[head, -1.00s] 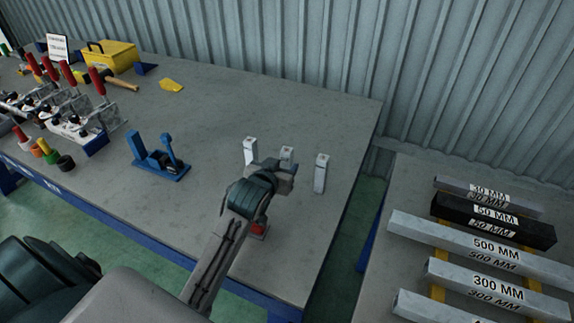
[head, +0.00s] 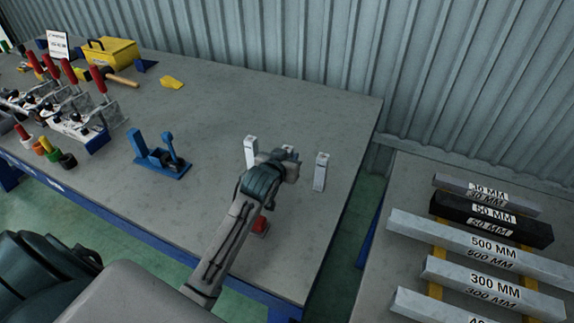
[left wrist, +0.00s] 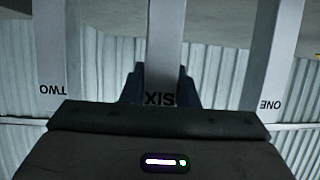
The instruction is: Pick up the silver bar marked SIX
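The silver bar marked SIX (left wrist: 164,45) stands in the middle of the left wrist view, which is upside down, with its label near the palm. My left gripper (left wrist: 162,88) has its dark fingers on both sides of this bar. I cannot tell whether they press on it. In the head view, only the top of the SIX bar (head: 287,150) shows behind my left gripper (head: 286,165). The bars marked TWO (left wrist: 57,45) and ONE (left wrist: 271,50) stand apart on either side. My right gripper is not in view.
A red object (head: 261,225) is on the table below my left arm. A blue fixture (head: 160,157) stands to the left, with a yellow toolbox (head: 108,52) and clamps farther back. Labelled long bars (head: 480,240) lie on the right table. Bare tabletop (head: 215,100) lies behind the bars.

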